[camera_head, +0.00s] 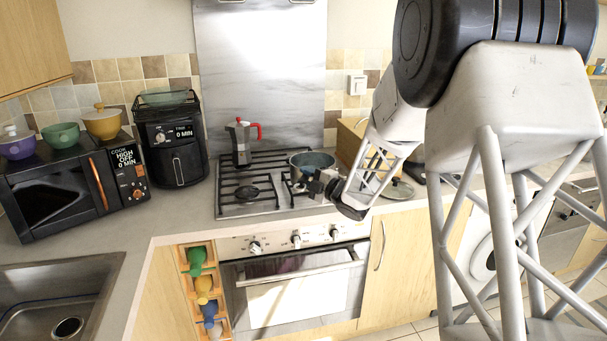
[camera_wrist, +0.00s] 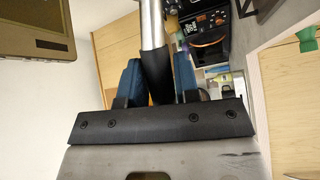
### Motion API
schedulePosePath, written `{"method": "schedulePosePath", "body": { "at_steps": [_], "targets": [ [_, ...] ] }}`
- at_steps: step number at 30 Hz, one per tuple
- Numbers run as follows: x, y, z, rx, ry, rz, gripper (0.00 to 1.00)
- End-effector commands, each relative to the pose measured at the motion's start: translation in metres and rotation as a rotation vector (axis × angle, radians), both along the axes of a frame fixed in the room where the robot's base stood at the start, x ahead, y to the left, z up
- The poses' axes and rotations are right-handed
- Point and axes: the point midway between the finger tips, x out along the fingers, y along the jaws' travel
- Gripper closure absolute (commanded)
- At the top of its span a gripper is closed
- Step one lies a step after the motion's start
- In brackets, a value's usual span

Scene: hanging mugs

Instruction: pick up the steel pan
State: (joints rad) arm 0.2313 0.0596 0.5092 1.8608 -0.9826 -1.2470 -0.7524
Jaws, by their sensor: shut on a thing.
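The steel pan (camera_head: 311,160) is a round, shiny pan at the right side of the gas hob. My gripper (camera_head: 322,185) is at the pan's near side, partly hiding it. In the wrist view, the two blue fingers of my gripper (camera_wrist: 158,82) stand on either side of the pan's handle (camera_wrist: 153,30), which is silver farther out and black between the fingers. The gripper is shut on this handle. The pan's bowl is not clearly seen in the wrist view, and I cannot tell whether its base touches the hob.
A moka pot (camera_head: 241,143) with a red handle stands at the back left of the hob (camera_head: 236,209). A black air fryer (camera_head: 176,150) and a microwave (camera_head: 70,180) with pots on top are farther left. A lid (camera_head: 398,190) lies right of my gripper. The front-left counter is clear.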

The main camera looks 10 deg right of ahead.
Motion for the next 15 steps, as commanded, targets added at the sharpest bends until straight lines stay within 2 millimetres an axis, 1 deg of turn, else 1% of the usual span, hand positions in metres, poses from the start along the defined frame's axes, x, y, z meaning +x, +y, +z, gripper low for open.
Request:
{"method": "schedulePosePath", "body": {
  "at_steps": [1,6,15],
  "targets": [
    [-0.007,0.0,0.003,-0.001,-0.004,0.0,1.0],
    [-0.029,0.002,0.005,-0.001,-0.004,0.0,1.0],
    [-0.054,0.003,0.006,0.0,-0.003,0.0,1.0]
  ]
}}
